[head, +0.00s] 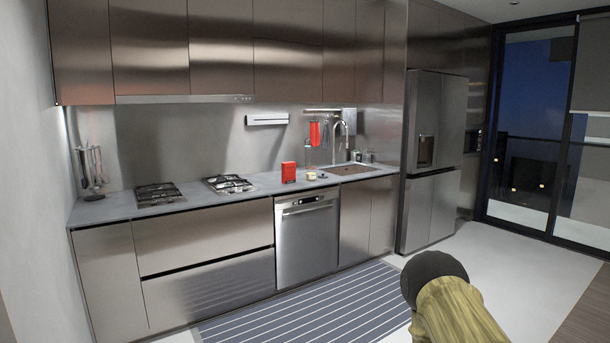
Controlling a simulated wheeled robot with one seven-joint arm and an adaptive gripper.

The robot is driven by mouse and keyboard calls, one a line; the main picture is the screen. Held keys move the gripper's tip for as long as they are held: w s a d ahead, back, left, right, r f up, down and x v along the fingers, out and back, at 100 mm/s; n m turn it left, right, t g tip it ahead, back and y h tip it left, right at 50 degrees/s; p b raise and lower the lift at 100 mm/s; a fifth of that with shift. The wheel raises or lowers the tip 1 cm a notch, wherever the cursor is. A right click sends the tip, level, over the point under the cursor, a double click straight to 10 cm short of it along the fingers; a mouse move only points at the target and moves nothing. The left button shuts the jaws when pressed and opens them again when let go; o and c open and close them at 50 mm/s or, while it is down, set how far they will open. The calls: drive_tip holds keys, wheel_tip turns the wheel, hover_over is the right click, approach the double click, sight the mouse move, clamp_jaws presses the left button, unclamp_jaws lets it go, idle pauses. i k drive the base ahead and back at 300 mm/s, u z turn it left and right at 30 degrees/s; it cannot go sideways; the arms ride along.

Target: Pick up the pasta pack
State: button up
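A small upright red box (288,172), which looks like the pasta pack, stands on the grey countertop (225,198) between the gas hob and the sink. Its label is too small to read. The box is far off across the room, and nothing is touching it from my side. My gripper is not in view.
Gas burners (228,184) sit left of the box; a small jar (311,175) and the sink (347,169) are to its right. A dishwasher (306,240) is below. A striped runner (310,308) lies before the cabinets. A fridge (430,160) stands right. The floor looks clear.

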sight(288, 169)
drive_tip(key=u, duration=0.4)
drive_tip(key=i, duration=1.4)
drive_tip(key=u, duration=0.5)
drive_tip(key=i, duration=1.6)
drive_tip(key=z, duration=0.45)
drive_tip(key=i, duration=1.65)
drive_tip(key=z, duration=0.5)
